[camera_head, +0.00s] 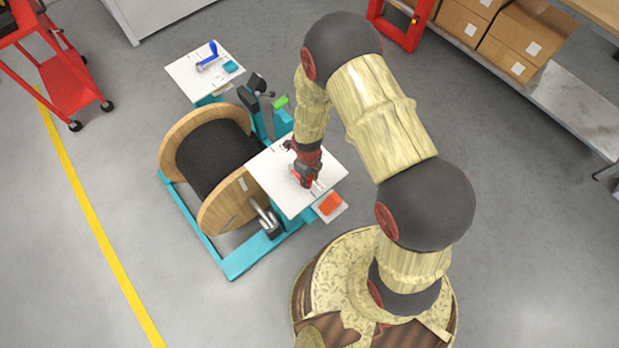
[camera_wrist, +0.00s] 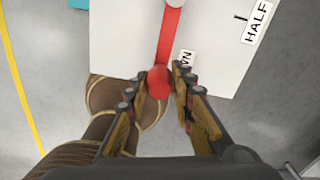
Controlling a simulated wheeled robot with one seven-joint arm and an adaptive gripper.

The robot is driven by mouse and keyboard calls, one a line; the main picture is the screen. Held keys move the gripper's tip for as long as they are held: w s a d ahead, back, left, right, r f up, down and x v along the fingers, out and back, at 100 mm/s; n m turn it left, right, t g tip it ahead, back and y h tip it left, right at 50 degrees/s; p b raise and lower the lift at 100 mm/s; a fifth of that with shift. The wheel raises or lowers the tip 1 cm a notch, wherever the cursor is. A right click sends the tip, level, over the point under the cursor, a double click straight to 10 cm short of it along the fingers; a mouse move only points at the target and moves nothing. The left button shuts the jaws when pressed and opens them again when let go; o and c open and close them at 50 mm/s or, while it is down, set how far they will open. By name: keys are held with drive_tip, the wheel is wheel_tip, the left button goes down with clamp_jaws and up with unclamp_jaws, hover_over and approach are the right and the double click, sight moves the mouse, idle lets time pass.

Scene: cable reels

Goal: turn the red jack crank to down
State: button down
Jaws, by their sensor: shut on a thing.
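The red jack crank (camera_wrist: 171,37) is a flat red arm with a round red knob at its end. The knob (camera_wrist: 159,82) sits between the fingertips of my gripper (camera_wrist: 155,90), which is shut on it. In the head view my gripper (camera_head: 308,172) is over the near white panel (camera_head: 330,166), and the crank is mostly hidden there. The wrist view shows the panel (camera_wrist: 118,40) with a HALF label (camera_wrist: 256,20) and a tick mark to the right. A second label (camera_wrist: 187,58) beside the knob is partly hidden by a finger.
A wooden cable reel (camera_head: 233,204) with black cable stands on a teal frame (camera_head: 235,263) left of the panel. A far white panel (camera_head: 185,76) carries a blue crank (camera_head: 209,57). An orange block (camera_head: 331,203) sits at the near panel's edge.

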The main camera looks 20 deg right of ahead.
drive_tip(key=shift+a, duration=0.1)
drive_tip(key=c, duration=1.5)
unclamp_jaws()
drive_tip(key=shift+c, duration=0.2)
drive_tip(key=shift+o, duration=0.2)
drive_tip(key=shift+r, duration=0.1)
wheel_tip(320, 180, up, 12)
